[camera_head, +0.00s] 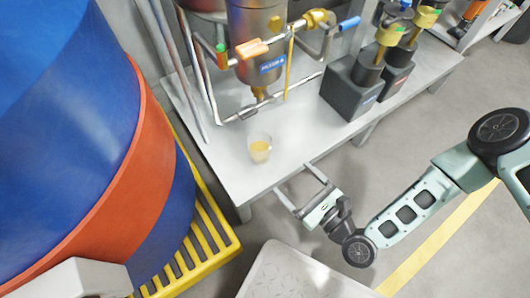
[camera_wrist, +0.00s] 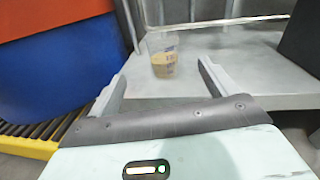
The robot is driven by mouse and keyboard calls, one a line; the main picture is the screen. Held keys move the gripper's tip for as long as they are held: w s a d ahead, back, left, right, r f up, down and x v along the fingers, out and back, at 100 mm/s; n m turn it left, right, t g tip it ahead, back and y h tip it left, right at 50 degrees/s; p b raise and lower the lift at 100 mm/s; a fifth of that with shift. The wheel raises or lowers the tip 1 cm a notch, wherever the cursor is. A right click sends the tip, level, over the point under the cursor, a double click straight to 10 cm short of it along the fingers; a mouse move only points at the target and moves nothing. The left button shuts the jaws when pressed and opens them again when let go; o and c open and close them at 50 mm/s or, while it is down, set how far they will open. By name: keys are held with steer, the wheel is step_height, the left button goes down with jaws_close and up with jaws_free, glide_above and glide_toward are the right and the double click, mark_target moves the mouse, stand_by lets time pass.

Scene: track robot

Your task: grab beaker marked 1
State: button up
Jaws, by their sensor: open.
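A clear beaker (camera_head: 260,148) with amber liquid stands upright on the grey metal table (camera_head: 228,162), close to its front edge. It also shows in the wrist view (camera_wrist: 163,60), beyond the fingertips and between their lines. Dark marks show on its side, but I cannot read a number. My gripper (camera_head: 293,180) is open and empty at the table's front edge, its two fingers pointing toward the beaker. In the wrist view my gripper (camera_wrist: 160,75) has its fingers wide apart, with the beaker not touched.
A large blue and red drum (camera_head: 130,180) stands left on a yellow slatted pallet (camera_head: 212,230). Metal piping and a steel vessel (camera_head: 255,40) rise behind the beaker. Dark block-shaped units (camera_head: 350,90) stand on the table to the right. The table around the beaker is clear.

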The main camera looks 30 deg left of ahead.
mark_target(267, 152)
steer(key=shift+m+t, duration=0.3)
steer(key=shift+m, duration=0.1)
steer(key=b+x, duration=0.1)
steer(key=x, duration=0.3)
steer(key=b+x, duration=0.2)
steer(key=x, duration=0.2)
steer(key=b+x, duration=0.1)
steer(key=x, duration=0.2)
steer(key=shift+w+a+f+b, duration=0.15)
steer(key=shift+a+f+b, duration=0.2)
steer(key=shift+a+b, duration=0.05)
steer(key=b+x, duration=0.2)
steer(key=x, duration=0.1)
steer(key=b+x, duration=0.1)
steer(key=shift+w+a+f, duration=0.1)
steer(key=shift+a+f, duration=0.1)
steer(key=shift+f, duration=0.1)
steer(key=shift+w+a+r, duration=0.1)
steer(key=shift+w+a, duration=0.1)
steer(key=shift+a, duration=0.2)
steer(key=c, duration=1.3)
steer(key=shift+o, duration=0.2)
steer(key=shift+r, duration=0.1)
